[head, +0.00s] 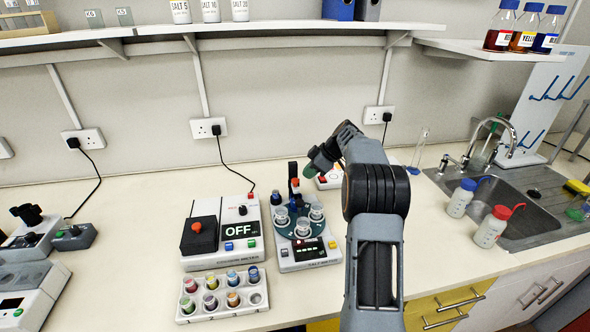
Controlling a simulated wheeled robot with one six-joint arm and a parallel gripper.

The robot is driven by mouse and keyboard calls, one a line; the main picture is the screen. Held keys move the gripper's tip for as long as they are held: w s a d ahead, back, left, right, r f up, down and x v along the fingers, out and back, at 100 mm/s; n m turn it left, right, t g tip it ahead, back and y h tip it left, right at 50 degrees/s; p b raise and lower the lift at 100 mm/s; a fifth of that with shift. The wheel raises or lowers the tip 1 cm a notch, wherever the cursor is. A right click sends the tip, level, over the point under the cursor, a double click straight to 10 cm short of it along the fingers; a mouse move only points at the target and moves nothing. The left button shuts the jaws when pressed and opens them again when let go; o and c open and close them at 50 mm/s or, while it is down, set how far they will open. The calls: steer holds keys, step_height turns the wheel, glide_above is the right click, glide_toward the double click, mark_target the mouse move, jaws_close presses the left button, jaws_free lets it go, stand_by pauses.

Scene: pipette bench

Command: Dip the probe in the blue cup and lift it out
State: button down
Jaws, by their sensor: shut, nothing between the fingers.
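A turntable device (306,255), its label small, stands on the bench with a teal round plate (285,230). The plate carries several clear cups, one near the front (304,228). A dark upright part with a red top (294,182) rises behind the plate; it may hold the probe, but I cannot make out the probe's tip. Small blue parts (276,199) show near the back cups; I cannot tell which cup is the blue one. My gripper (311,167) is shut and empty, above and to the right of the upright part, apart from the plate. Its fingers are small and partly hidden.
A meter reading OFF (243,231) stands left of the device. A white rack (189,309) of colour-capped vials lies in front. Two capped bottles (461,198) stand by the sink (520,203) at right. Bare bench (130,215) lies at left.

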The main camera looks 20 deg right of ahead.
steer(key=v, duration=1.3)
steer(key=shift+d+r+b, duration=0.2)
steer(key=shift+r+b, duration=0.1)
steer(key=shift+s, duration=0.1)
steer(key=s+a+f+m+g+h, duration=0.1)
steer(key=s+f+m+h, duration=0.25)
steer(key=f+m, duration=0.6)
steer(key=s+a+m+t+h, duration=0.1)
steer(key=s+a+m+h, duration=0.1)
steer(key=s+a, duration=2)
steer(key=shift+s+f+h, duration=0.25)
steer(key=shift+h, duration=0.1)
